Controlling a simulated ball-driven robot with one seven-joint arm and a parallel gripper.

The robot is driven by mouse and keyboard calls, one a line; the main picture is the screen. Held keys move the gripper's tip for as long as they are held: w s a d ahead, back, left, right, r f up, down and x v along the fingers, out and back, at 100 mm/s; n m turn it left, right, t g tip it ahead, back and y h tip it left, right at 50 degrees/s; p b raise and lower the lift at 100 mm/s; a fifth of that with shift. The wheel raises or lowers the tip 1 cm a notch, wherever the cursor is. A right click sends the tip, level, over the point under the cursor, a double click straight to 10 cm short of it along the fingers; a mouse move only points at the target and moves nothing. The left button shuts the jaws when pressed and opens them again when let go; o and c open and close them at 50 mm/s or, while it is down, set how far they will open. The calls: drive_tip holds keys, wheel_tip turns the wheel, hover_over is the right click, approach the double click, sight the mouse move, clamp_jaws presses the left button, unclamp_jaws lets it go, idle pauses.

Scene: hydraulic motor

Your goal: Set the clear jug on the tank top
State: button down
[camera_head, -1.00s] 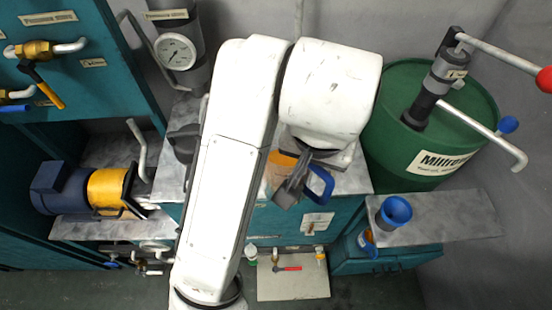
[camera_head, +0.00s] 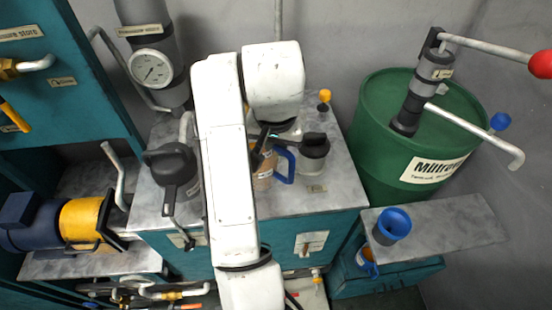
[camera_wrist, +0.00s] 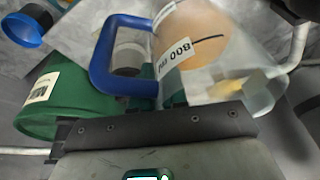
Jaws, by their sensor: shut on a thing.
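The clear jug (camera_head: 262,168) has a blue handle (camera_head: 286,165) and amber-looking contents. It is over the grey tank top (camera_head: 300,205) in the head view, beside a dark-lidded pot. My gripper (camera_head: 262,147) is shut on the jug, partly hidden behind my arm. In the wrist view the jug (camera_wrist: 215,75) is tilted across the picture, with a printed label, and its blue handle is to the left. My fingertips (camera_wrist: 175,100) are at the jug near the handle. Whether the jug's base touches the top cannot be told.
A dark-lidded pot (camera_head: 314,150) and a small yellow-capped item (camera_head: 324,98) stand right of the jug. A black-topped can (camera_head: 172,165) stands at left. The green drum (camera_head: 375,140) and a shelf with a blue funnel (camera_head: 392,222) are at right. The front right of the top is bare.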

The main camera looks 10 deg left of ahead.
sight(276, 155)
drive_tip(key=shift+w+a+f, duration=0.2)
drive_tip(key=shift+w+f, duration=0.5)
drive_tip(key=shift+s+p+x, duration=0.15)
drive_tip(key=shift+p+x, duration=0.1)
drive_tip(key=shift+x, duration=0.6)
drive_tip(key=shift+s+p+x, duration=0.15)
drive_tip(key=shift+p+x, duration=0.05)
drive_tip(key=shift+x, duration=0.6)
drive_tip(key=shift+f, duration=0.15)
drive_tip(key=c, duration=1.1)
unclamp_jaws()
drive_tip(key=shift+c, duration=0.2)
drive_tip(key=p+v, duration=0.1)
drive_tip(key=v, duration=1.1)
drive_tip(key=shift+p, duration=0.35)
drive_tip(key=shift+d, duration=0.1)
